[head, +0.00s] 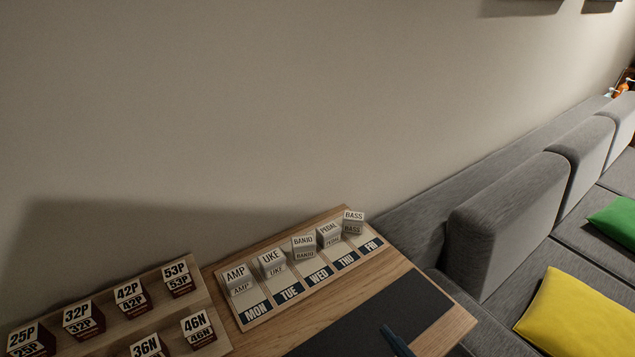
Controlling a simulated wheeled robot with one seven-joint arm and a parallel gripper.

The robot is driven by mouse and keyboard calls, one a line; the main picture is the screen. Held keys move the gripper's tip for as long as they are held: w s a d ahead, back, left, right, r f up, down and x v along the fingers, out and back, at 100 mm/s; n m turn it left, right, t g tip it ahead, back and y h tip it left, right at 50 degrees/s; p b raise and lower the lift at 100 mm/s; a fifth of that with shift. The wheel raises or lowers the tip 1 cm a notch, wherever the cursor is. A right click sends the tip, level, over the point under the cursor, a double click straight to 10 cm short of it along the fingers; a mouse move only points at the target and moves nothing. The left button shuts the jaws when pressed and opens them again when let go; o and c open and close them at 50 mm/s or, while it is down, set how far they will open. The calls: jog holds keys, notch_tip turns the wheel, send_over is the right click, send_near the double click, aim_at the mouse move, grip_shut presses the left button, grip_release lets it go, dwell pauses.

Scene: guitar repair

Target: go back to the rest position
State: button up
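My gripper is not in the head view. The weekday board (262,317) lies on the wooden table (440,335) against the wall, with slots marked MON to FRI. An AMP block (237,274) stands at MON, a UKE block (271,261) at TUE and a BANJO block (303,243) at WED. A PEDAL block (329,231) stands at THU and a BASS block (353,217) at FRI.
A wooden rack (203,279) at lower left holds several numbered dark red and white blocks. A dark mat (375,318) lies in front of the board, with a dark blue object (397,342) cut off below. A grey sofa (510,215) with yellow (575,312) and green (614,219) cushions stands right.

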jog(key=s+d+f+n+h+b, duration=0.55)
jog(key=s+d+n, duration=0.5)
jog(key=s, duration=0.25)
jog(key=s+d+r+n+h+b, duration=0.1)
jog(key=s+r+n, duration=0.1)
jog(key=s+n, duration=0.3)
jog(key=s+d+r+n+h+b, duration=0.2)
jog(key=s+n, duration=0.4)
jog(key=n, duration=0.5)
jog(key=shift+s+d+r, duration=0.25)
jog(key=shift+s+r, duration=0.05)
